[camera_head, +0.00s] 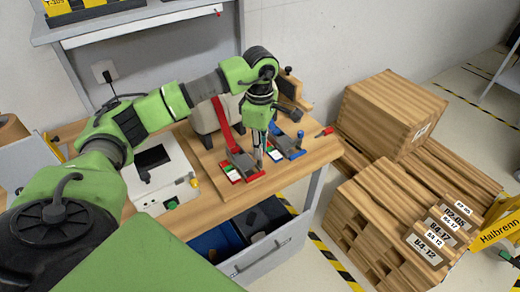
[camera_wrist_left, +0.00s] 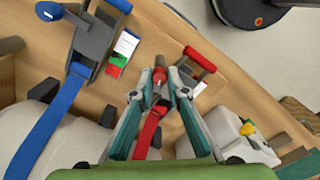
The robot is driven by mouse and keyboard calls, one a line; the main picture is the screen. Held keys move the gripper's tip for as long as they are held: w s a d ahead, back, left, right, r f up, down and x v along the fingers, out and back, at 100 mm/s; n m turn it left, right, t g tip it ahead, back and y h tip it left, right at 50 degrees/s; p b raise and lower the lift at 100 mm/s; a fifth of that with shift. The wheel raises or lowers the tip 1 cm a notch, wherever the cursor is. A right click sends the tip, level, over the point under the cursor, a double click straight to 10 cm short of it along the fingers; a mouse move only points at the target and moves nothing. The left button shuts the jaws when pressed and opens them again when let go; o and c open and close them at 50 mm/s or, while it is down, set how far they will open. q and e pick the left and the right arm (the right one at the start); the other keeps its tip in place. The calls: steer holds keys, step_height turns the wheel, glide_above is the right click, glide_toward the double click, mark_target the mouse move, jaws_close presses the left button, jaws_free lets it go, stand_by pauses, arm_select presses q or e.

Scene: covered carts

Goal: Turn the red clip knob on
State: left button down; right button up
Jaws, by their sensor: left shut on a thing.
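The red clip (camera_head: 240,163) is fixed on the wooden board and has a red strap (camera_head: 221,112) running into it. My left gripper (camera_head: 259,160) points down at the clip's right side. In the left wrist view, the fingertips (camera_wrist_left: 159,91) are closed around the red clip knob (camera_wrist_left: 158,75), which shows between them. The clip's red handle (camera_wrist_left: 200,60) and a white label sit just right of the fingers. In the head view the fingers mostly hide the knob. My right gripper is in neither view.
A blue clip (camera_head: 287,146) with a blue knob (camera_head: 300,134) stands close to the right of my left gripper. A white device (camera_head: 159,178) is at the left of the table. An open drawer (camera_head: 272,255) juts out in front. Wooden crates (camera_head: 395,112) stand at right.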

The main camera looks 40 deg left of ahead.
arm_select(q)
steer(key=n+b, duration=0.1)
steer(key=n, duration=0.1)
steer(key=shift+n, duration=0.4)
steer(key=n+b, duration=0.1)
steer(key=n, duration=0.2)
steer(key=shift+n, duration=0.3)
steer(key=n+b, duration=0.1)
steer(key=n, duration=0.4)
steer(key=shift+r+n, duration=0.1)
steer(key=shift+n, duration=0.2)
steer(key=c, duration=2)
jaws_free()
step_height(320, 180, up, 12)
steer(key=shift+f, duration=0.1)
